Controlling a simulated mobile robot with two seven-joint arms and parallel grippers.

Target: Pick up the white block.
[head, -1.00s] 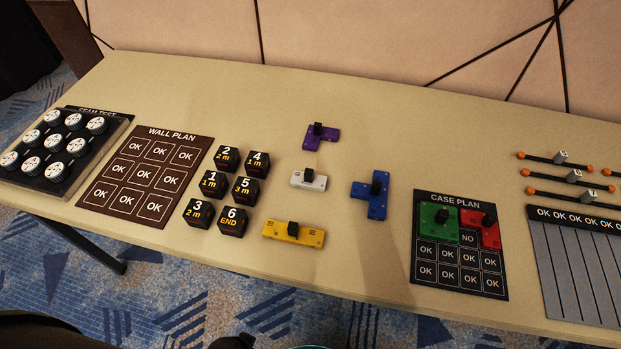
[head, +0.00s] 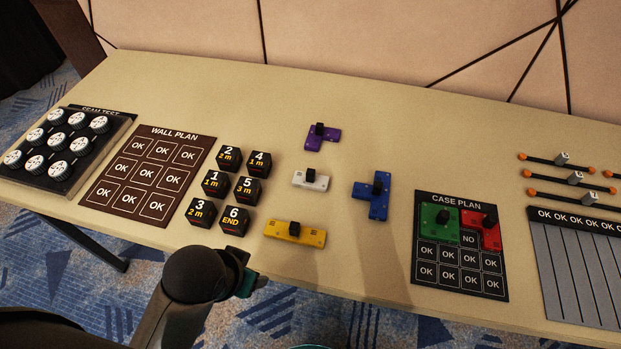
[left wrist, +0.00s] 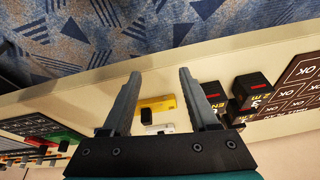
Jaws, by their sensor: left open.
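The white block (head: 311,181) lies on the table in the head view, with a black knob on top. It sits behind the yellow block (head: 294,234) and below the purple block (head: 322,138). In the left wrist view the white block (left wrist: 158,129) shows partly between the fingers, near the gripper's base. My left gripper (left wrist: 158,84) is open and empty, its two grey fingers apart. In the head view my left arm (head: 200,274) is at the table's front edge, and the gripper's fingers are hidden there. My right gripper is not in view.
A blue block (head: 373,196) lies right of the white block. Several black numbered cubes (head: 242,190) stand to its left. The case plan board (head: 460,284) with green and red blocks is farther right. The table behind the purple block is clear.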

